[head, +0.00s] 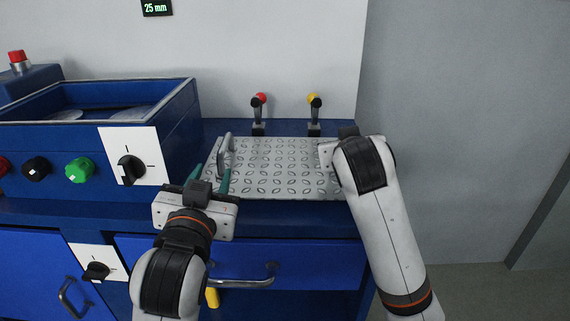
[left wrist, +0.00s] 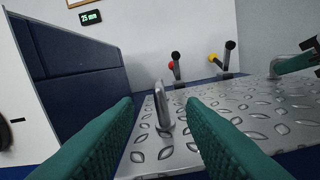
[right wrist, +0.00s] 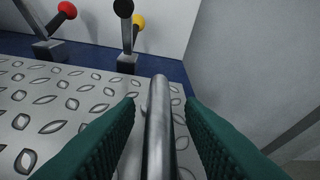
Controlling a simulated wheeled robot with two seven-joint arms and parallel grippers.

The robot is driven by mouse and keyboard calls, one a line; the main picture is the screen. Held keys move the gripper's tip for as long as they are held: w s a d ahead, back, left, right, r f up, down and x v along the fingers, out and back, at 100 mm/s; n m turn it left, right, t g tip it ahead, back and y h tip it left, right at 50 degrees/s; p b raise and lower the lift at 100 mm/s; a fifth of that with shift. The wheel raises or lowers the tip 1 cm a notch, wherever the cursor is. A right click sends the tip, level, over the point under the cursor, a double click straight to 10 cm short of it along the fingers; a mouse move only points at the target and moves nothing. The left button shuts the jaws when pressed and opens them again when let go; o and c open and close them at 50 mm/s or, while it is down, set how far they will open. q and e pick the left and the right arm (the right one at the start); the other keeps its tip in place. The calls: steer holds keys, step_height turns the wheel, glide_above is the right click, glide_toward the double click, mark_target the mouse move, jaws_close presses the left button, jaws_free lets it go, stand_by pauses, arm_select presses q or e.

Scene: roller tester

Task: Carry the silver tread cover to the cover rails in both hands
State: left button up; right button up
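The silver tread cover (head: 280,168) lies flat on the blue bench, a bar handle at each end. My left gripper (head: 210,180) is at its left end, green fingers open. In the left wrist view the left handle (left wrist: 161,105) stands ahead between the fingertips, seemingly just beyond them. My right gripper is at the right end, its fingers hidden behind my wrist in the head view. In the right wrist view its fingers (right wrist: 157,120) are apart, with the right handle (right wrist: 158,130) between them and a gap visible on each side. The cover rails cannot be made out.
Behind the cover stand two levers, one with a red knob (head: 261,98) and one with a yellow knob (head: 312,98). A blue box (head: 100,115) with knobs rises at the left. A drawer with a bar handle (head: 240,282) is below. Grey wall is at the right.

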arm_select(q)
steer(key=shift+s, duration=0.45)
arm_select(e)
steer(key=shift+s+r, duration=0.1)
steer(key=shift+s, duration=0.1)
steer(key=v, duration=1.1)
steer(key=shift+s+a, duration=0.1)
steer(key=shift+s, duration=0.2)
arm_select(q)
steer(key=o, duration=1)
steer(key=shift+s, duration=0.1)
